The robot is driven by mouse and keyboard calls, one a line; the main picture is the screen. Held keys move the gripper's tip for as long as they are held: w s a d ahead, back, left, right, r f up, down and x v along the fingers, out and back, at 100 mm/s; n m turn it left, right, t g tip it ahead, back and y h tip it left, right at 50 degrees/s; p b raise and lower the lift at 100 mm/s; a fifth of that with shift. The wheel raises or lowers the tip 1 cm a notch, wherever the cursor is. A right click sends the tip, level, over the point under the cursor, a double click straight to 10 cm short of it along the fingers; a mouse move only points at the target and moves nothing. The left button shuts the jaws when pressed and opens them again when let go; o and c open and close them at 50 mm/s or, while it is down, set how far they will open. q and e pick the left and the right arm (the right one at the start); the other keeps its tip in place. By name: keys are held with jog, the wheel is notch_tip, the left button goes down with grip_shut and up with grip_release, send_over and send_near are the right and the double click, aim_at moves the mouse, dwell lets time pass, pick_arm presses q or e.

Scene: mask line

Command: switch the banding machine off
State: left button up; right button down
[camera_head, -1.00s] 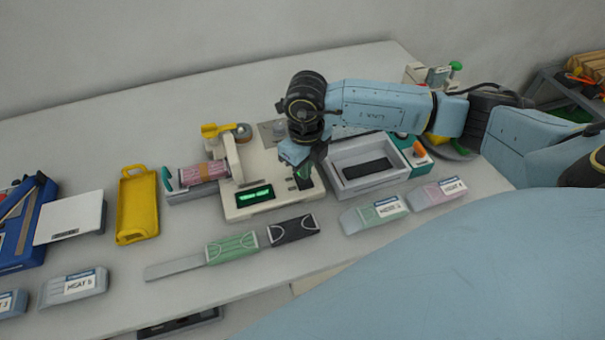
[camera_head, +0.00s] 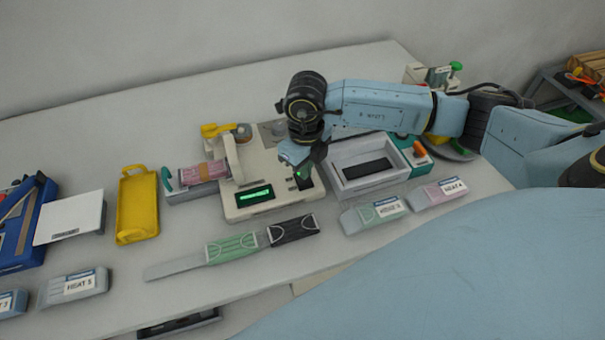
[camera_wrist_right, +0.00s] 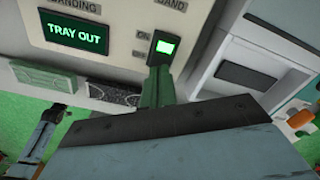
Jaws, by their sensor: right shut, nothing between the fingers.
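The banding machine (camera_head: 240,205) is a cream unit in the middle of the table. Its lit display (camera_head: 255,195) reads TRAY OUT in the right wrist view (camera_wrist_right: 76,33). A rocker switch (camera_wrist_right: 163,46) with a glowing green face sits right of the display, with ON and OFF marks beside it. My right gripper (camera_head: 301,172) is over the machine's front right corner, at the switch. In the wrist view its shut, empty fingertips (camera_wrist_right: 157,78) are at the switch's lower edge; I cannot tell whether they touch it. My left gripper is not in view.
A grey tray box (camera_head: 370,180) stands close to the right of the machine. A pink pack (camera_head: 202,172) and a yellow tray (camera_head: 137,207) are to the left.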

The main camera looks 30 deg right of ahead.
jog(key=shift+f+b, duration=0.85)
jog(key=shift+f, duration=0.2)
dwell(0.7)
jog(key=shift+r+p, duration=2.5)
jog(key=shift+r, duration=1.05)
